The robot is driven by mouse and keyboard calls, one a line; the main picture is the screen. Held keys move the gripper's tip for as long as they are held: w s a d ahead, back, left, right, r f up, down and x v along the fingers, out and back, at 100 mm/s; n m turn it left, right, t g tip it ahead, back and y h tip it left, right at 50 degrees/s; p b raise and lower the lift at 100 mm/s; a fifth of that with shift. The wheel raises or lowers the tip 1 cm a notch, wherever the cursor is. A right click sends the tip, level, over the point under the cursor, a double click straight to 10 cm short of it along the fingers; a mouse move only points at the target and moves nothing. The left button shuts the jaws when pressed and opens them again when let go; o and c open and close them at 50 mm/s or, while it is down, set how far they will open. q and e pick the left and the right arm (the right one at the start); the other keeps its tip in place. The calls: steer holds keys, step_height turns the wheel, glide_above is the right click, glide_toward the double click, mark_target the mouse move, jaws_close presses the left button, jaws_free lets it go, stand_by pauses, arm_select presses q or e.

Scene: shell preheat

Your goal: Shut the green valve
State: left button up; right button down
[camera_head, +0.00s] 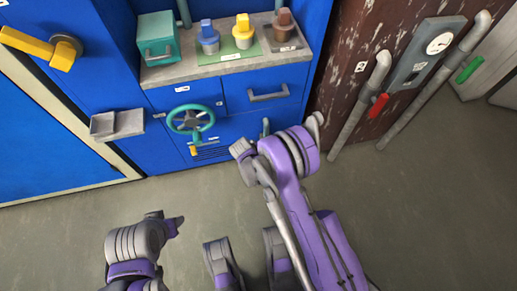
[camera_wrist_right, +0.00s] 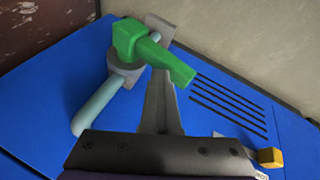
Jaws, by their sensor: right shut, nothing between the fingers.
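The green valve (camera_wrist_right: 150,50) is a green lever on a grey-teal pipe (camera_wrist_right: 95,105) against the blue cabinet in the right wrist view. My right gripper (camera_wrist_right: 160,28) is shut with nothing held. Its grey fingers pass right by the lever, and the lever covers part of them; I cannot tell whether they touch. In the head view my right arm (camera_head: 290,165) hides this valve; only a teal pipe end (camera_head: 265,124) shows beside the arm. My left gripper (camera_head: 175,226) is low at the left, over the floor and away from the cabinet; its jaw opening is unclear.
The blue cabinet (camera_head: 275,110) carries a teal handwheel (camera_head: 190,119), a drawer handle and a small grey shelf (camera_head: 118,124). Several blocks stand on its counter. At the right, pipes bear a red handle (camera_head: 378,105) and another green handle (camera_head: 470,69). Floor is clear at the left.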

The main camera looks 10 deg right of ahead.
steer(key=shift+a+f, duration=0.65)
steer(key=shift+f, duration=0.3)
arm_select(q)
steer(key=shift+s, duration=0.1)
arm_select(e)
steer(key=shift+s+a+f, duration=0.1)
steer(key=shift+a+f, duration=0.1)
steer(key=shift+f, duration=0.2)
steer(key=shift+s+a, duration=0.1)
steer(key=shift+r, duration=0.3)
arm_select(q)
steer(key=r+p, duration=0.2)
steer(key=s+a+r+p, duration=0.1)
steer(key=p, duration=0.1)
steer(key=shift+r, duration=0.25)
arm_select(e)
steer(key=s+a+r, duration=0.3)
steer(key=a+r, duration=0.4)
steer(key=r, duration=0.1)
steer(key=shift+s+a+r, duration=0.2)
steer(key=shift+a, duration=0.15)
steer(key=shift+w, duration=0.1)
